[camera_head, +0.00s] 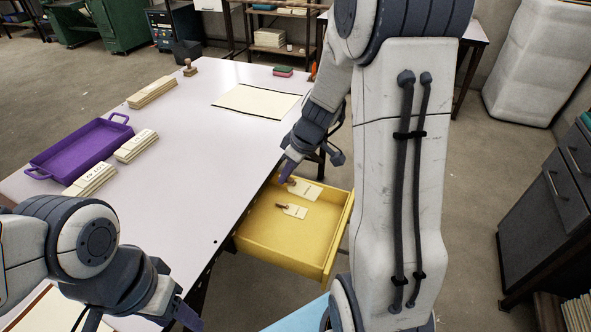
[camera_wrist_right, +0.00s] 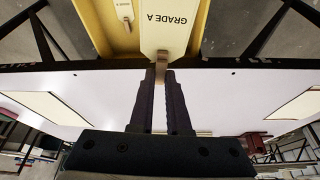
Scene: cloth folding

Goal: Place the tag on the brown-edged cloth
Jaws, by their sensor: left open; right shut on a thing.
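My right gripper (camera_head: 287,176) is shut on the brown tab of a cream tag (camera_head: 306,190), at the yellow drawer (camera_head: 282,259). In the right wrist view the tag (camera_wrist_right: 169,25) reads "GRADE A" and its tab is between the fingertips (camera_wrist_right: 160,75). A second tag (camera_head: 295,211) lies in the drawer. A cream cloth with a brown edge (camera_head: 50,314) lies at the bottom left, partly hidden by my left arm. Another cream cloth with a dark edge (camera_head: 257,101) lies at the table's far end. My left gripper (camera_head: 183,318) is open near the bottom edge.
A purple tray (camera_head: 82,148) and stacks of labelled cream pieces (camera_head: 136,146) stand on the left of the white table (camera_head: 196,139). A stamp (camera_head: 189,68) and a green-pink block (camera_head: 284,71) are at the back. The table's middle is clear.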

